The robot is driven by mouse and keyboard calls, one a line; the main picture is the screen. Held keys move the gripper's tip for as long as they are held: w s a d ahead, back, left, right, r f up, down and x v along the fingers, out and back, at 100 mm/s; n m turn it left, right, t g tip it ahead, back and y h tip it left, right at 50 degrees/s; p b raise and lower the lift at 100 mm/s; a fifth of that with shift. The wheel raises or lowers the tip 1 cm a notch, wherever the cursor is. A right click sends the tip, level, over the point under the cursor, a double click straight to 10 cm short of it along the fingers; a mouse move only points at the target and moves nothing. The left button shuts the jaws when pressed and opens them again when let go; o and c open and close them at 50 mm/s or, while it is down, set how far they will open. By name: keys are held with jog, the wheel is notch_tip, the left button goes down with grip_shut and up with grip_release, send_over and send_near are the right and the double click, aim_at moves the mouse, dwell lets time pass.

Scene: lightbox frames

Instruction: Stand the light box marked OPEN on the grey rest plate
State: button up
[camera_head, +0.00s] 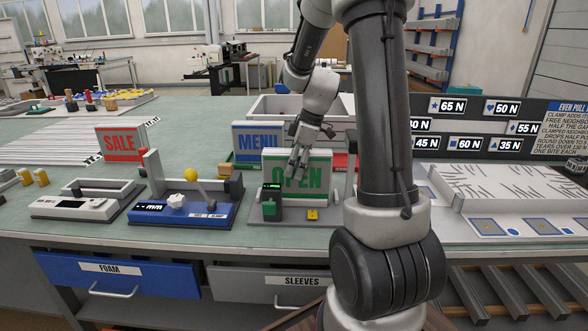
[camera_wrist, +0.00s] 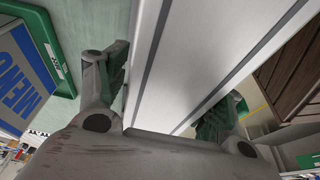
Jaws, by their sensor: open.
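The light box marked OPEN (camera_head: 314,174), pale with green letters, stands upright behind a small green device (camera_head: 271,203). My gripper (camera_head: 299,160) is over its front and upper part in the head view and hides some of the face. In the wrist view, the open fingers (camera_wrist: 165,95) are on either side of a long pale box body (camera_wrist: 190,50) with grey edge strips. I cannot tell whether either finger touches it. A grey base plate (camera_head: 325,222) lies at the foot of the OPEN box; I cannot tell whether it is the rest plate.
The blue MENU box (camera_head: 257,137) stands close behind to the left, also in the wrist view (camera_wrist: 25,75). The red SALE box (camera_head: 122,143) is further left. A blue device (camera_head: 185,214) stands left of the grey base. A numbered board (camera_head: 480,125) is right.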

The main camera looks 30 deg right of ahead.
jog(key=v, duration=1)
jog(key=shift+s+r, duration=0.1)
jog(key=shift+r, duration=0.25)
jog(key=s+a+r+m+t+h, duration=0.1)
jog(key=s+a+m, duration=0.3)
jog(key=s, duration=0.6)
jog(key=s+a+r+m+t+h, duration=0.1)
jog(key=s+a+r+m, duration=0.1)
jog(key=s+m, duration=0.5)
jog(key=s+a, duration=0.1)
jog(key=s, duration=0.3)
jog(key=shift+s+a+h, duration=0.3)
jog(key=shift+a+h, duration=0.1)
jog(key=shift+c, duration=0.3)
